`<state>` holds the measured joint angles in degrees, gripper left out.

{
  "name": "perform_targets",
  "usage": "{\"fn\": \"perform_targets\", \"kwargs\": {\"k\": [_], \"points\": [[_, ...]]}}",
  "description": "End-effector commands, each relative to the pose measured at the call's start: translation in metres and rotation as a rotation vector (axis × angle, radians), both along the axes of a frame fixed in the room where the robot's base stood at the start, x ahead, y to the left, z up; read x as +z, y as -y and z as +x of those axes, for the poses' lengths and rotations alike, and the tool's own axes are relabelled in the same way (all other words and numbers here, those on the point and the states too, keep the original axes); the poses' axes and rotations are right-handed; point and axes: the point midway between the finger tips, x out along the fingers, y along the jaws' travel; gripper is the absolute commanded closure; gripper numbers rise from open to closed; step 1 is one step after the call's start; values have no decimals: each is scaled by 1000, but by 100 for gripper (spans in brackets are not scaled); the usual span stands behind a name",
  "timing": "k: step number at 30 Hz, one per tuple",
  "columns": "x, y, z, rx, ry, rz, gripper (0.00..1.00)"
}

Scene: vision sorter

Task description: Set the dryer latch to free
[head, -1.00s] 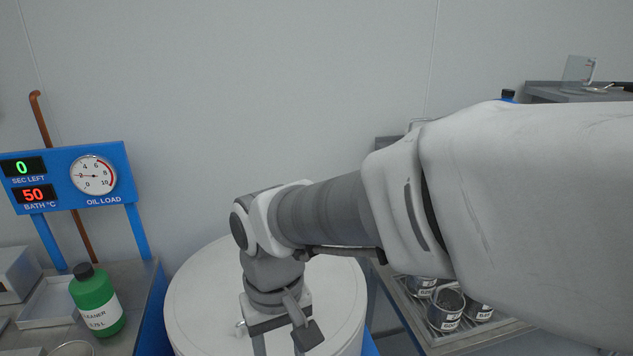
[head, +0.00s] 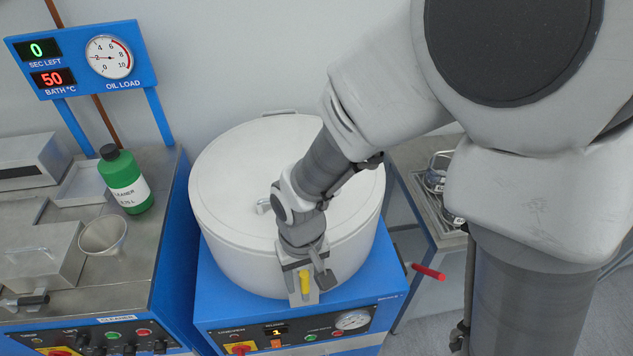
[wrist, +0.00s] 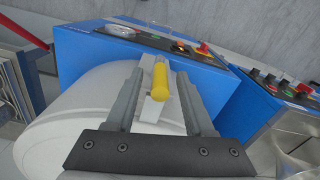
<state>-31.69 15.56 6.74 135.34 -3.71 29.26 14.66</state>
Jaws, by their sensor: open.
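The dryer is a large white drum (head: 240,250) with a flat round lid (head: 235,175), on a blue cabinet (head: 215,300). Its latch is a yellow handle (head: 305,282) on a pale plate at the drum's front. My gripper (head: 304,296) is open at the latch. In the wrist view the yellow handle (wrist: 160,80) shows between the two grey fingers of my gripper (wrist: 157,88), with a gap on each side. I cannot tell how deep the handle lies between the fingertips. The latch's set position is not readable.
A red-handled lever (head: 428,271) sticks out right of the cabinet.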

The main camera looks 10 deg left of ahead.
Motion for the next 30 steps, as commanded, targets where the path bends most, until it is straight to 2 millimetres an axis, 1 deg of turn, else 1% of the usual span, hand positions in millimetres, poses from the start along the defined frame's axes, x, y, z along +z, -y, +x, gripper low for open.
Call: {"fn": "perform_targets", "kwargs": {"k": [3,11,14,15,20,30], "points": [[-5,0,0,0,-1,0,47],[-6,0,0,0,0,0,47],[-6,0,0,0,0,0,63],[-6,0,0,0,0,0,70],[-6,0,0,0,0,0,99],[-5,0,0,0,0,0,100]]}}
